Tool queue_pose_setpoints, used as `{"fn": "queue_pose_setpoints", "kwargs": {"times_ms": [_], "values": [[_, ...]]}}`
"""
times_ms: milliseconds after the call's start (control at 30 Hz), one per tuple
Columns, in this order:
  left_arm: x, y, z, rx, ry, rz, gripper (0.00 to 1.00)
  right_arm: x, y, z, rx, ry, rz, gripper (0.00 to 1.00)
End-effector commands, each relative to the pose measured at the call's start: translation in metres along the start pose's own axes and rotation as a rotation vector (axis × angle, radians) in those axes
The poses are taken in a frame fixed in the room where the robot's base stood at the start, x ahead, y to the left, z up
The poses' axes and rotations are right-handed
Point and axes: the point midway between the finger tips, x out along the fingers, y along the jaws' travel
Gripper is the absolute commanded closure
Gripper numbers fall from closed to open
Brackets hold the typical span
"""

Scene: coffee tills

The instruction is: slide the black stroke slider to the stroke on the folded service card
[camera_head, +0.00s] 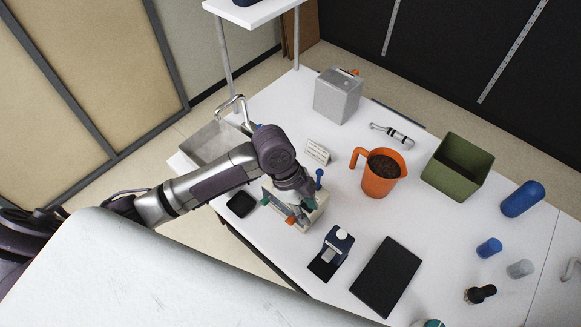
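A small white folded service card (318,152) with dark printed lines stands on the white table; the print is too small to read. In front of it is a pale boxy device (300,218) with an orange part, a green part and a blue-topped lever (319,176). My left gripper (308,203) is over this device and hides part of it. Its fingers are small and dark here, and I cannot tell whether they are open or touching anything. I cannot make out the black stroke slider; it may be hidden by the gripper. My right gripper is not in view.
Near the device stand an orange jug (382,176) of dark contents, a blue-and-white tool on a black base (336,247), a black mat (386,277) and a small black pad (241,204). A grey box (338,96) and green bin (457,167) stand farther back.

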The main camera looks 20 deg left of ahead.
Motion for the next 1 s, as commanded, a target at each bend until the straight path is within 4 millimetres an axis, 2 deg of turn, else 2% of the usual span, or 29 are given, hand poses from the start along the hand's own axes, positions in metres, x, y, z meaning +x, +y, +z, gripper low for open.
{"fn": "queue_pose_setpoints", "kwargs": {"times_ms": [33,200,300,433,667,1000], "values": [[-0.011,-0.016,0.013,0.063,-0.023,0.022,0.65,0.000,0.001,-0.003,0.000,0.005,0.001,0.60],[-0.039,-0.046,0.040,0.199,-0.034,0.092,0.65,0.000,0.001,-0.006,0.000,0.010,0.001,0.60],[-0.051,-0.056,0.050,0.232,-0.031,0.107,0.65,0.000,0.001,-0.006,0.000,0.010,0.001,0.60],[-0.056,-0.059,0.054,0.249,-0.026,0.115,0.65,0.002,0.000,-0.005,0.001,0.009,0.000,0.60],[-0.040,-0.058,0.055,0.250,-0.024,0.116,0.65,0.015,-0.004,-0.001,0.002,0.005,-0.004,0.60],[0.006,-0.053,0.057,0.251,-0.024,0.116,0.65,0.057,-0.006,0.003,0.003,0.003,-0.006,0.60]]}}
